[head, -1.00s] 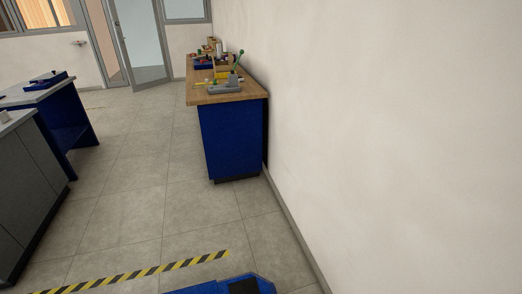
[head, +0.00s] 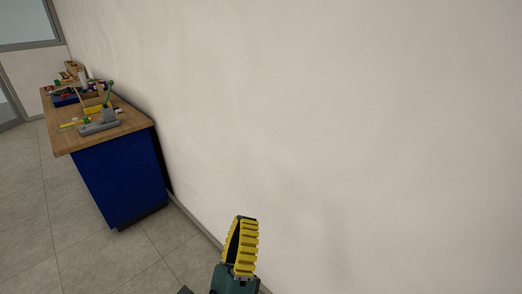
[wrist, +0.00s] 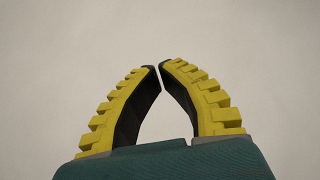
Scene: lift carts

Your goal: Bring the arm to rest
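My gripper (head: 244,220) shows at the bottom middle of the head view, raised in front of the pale wall. It has yellow ribbed fingers on a dark green body. In the wrist view my gripper (wrist: 159,67) has its two fingertips almost touching, with bare wall behind and nothing between the fingers. The rest of my arm is mostly below the picture.
A blue workbench (head: 120,182) with a wooden top stands against the wall at left. On it are a grey tool with a green handle (head: 108,96), a blue bin (head: 66,100) and other small items. Tiled floor (head: 40,240) is clear in front.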

